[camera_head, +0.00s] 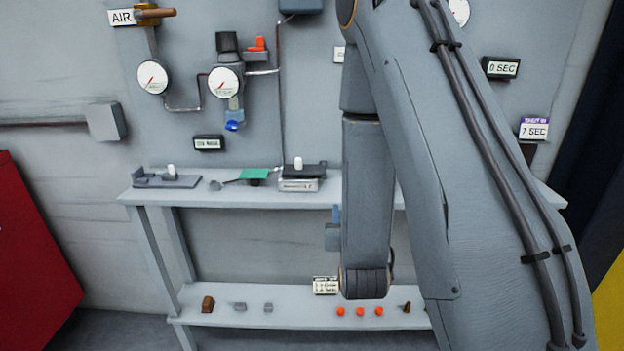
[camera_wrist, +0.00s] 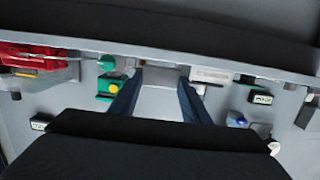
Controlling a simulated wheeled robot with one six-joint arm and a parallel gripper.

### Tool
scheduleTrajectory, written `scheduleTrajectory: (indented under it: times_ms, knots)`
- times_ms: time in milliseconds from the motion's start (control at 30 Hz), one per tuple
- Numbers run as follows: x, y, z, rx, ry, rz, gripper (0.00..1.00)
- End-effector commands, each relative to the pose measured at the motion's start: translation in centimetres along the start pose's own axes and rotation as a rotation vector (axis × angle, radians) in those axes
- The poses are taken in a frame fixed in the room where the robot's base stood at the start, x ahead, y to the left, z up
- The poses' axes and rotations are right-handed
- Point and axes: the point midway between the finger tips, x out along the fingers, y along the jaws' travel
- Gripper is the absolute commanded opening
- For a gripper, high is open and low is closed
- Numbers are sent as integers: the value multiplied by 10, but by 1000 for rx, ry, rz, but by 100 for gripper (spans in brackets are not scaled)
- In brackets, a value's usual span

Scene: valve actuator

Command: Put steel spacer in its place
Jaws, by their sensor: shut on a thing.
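My gripper (camera_wrist: 162,77) shows in the wrist view as two dark blue fingers set apart, with a pale grey metal block (camera_wrist: 165,73) between their tips. The block looks like the steel spacer, and the fingers are shut on it. Its far side and lower edge are hard to make out. In the head view my gripper and the block are hidden behind my arm. I cannot tell for sure where the spacer's place is.
The upper shelf (camera_head: 225,197) bears a grey fixture (camera_head: 167,180), a green piece (camera_head: 254,175) and a black-topped device (camera_head: 300,178). The lower shelf (camera_head: 225,319) bears a brown block (camera_head: 207,304), small grey pieces (camera_head: 239,306) and orange caps (camera_head: 340,311). Gauges and pipes line the wall.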

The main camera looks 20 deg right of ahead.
Motion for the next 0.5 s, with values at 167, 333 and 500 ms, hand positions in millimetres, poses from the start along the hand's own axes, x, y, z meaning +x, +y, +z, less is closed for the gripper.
scheduleTrajectory:
  times_ms: [167, 333, 500]
  knots:
    - [1, -4, 8, -7, -1, -16, 6]
    - [3, -22, 38, -29, -4, -83, 6]
    - [0, -42, 76, -43, -4, -170, 6]
